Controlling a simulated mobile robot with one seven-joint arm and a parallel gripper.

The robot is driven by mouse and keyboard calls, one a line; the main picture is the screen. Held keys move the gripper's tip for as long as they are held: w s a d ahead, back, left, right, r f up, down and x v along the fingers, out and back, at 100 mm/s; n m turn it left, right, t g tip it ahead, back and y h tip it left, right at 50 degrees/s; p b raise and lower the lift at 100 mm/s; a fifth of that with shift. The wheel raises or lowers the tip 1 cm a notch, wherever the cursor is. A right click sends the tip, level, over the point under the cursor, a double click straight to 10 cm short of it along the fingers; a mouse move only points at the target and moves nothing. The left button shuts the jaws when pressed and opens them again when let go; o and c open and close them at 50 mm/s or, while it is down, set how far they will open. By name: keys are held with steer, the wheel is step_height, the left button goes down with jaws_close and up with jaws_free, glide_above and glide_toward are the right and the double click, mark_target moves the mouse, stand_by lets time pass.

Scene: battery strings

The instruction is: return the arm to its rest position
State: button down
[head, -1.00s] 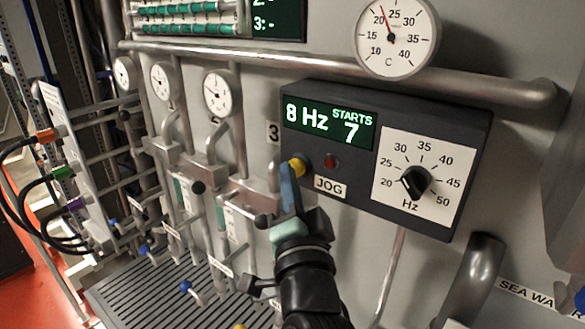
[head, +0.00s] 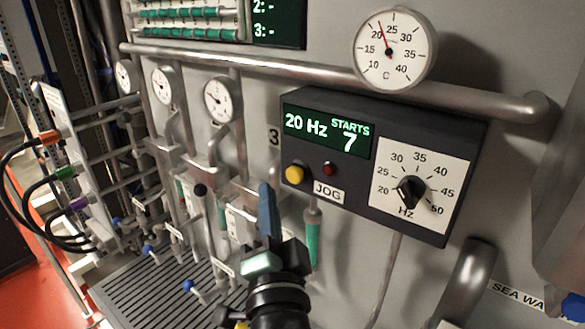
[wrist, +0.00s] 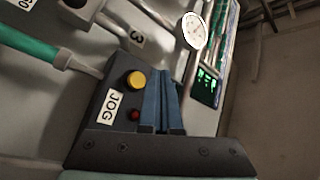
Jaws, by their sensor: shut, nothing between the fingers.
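My gripper (head: 266,200) is in the lower middle of the head view, its blue fingers pointing up, below and left of the control box (head: 440,160). The fingers are shut and empty; they also show in the wrist view (wrist: 161,85). The yellow button (head: 294,174) on the box is uncovered and apart from the fingers in the head view. In the wrist view the yellow button (wrist: 135,80) and a small red button (wrist: 135,115) show left of the fingers. The display (head: 326,130) reads 20 Hz, STARTS 7. My arm's lower links run out of the bottom edge.
A green-handled tool or lever (head: 312,238) hangs below the box. Several levers and pipes crowd the left, above a slotted grate (head: 150,290). A dial gauge (head: 395,48) is above the box. A thick pipe (head: 465,285) stands lower right.

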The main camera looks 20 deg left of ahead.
steer(key=shift+s+a, duration=0.3)
steer(key=shift+s, duration=0.5)
steer(key=shift+r, duration=0.1)
steer(key=s+d+r+n+t+h+b, duration=0.1)
steer(key=s+d+r+n+t+h, duration=0.1)
steer(key=d+r, duration=0.3)
steer(key=s+d+r+n+t+h+b, duration=0.2)
steer(key=s+d+r+t+h, duration=0.1)
steer(key=r, duration=0.8)
steer(key=s+d+r+n+t+h+b, duration=0.2)
steer(key=s+d+r, duration=0.3)
steer(key=d+r, duration=0.3)
steer(key=shift+r+n+t+h, duration=0.3)
steer(key=shift+n+t+h, duration=0.1)
steer(key=shift+t+h, duration=0.35)
